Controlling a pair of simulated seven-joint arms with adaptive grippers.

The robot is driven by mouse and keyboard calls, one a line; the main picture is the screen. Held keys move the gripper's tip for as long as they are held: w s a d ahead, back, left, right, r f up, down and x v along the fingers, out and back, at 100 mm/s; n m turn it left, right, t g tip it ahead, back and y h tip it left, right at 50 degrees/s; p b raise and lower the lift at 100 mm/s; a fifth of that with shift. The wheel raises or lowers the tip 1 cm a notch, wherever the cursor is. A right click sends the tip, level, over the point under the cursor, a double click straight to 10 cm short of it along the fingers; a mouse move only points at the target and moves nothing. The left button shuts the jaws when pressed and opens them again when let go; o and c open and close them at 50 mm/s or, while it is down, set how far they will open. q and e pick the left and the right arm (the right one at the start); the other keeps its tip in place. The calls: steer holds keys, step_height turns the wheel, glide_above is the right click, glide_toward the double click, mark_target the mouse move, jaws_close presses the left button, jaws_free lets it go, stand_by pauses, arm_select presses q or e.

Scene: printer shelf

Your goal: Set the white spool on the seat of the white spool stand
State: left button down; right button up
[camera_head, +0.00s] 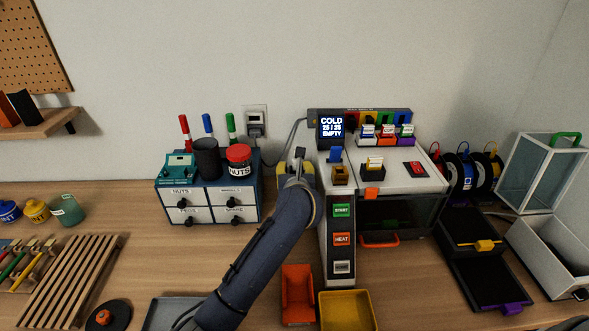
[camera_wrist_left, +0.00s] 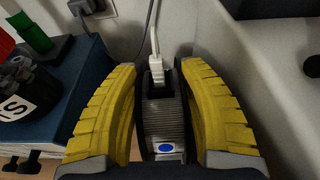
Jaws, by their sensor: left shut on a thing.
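My left gripper (camera_head: 291,166) is between the blue drawer cabinet and the printer, partly hidden by its own arm. A pale cable end stands just beyond the block. Several dark spools (camera_head: 465,171) with coloured tops stand right of the printer. I cannot make out a white spool or its stand with certainty in either view. My right gripper is not in view.
The blue cabinet (camera_head: 181,215) holds a nuts jar (camera_head: 239,160) and a dark cup. The printer (camera_head: 342,258) stands right of my arm. An orange bin (camera_head: 297,296) and a yellow bin (camera_head: 346,311) lie in front. A wooden rack (camera_head: 70,280) is at left.

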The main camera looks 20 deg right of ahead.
arm_select(q)
steer(key=shift+f, duration=0.35)
stand_by(0.6)
steer(key=c, duration=0.7)
jaws_free()
steer(key=shift+f, duration=0.2)
steer(key=shift+o, duration=0.2)
steer(key=shift+r, duration=0.1)
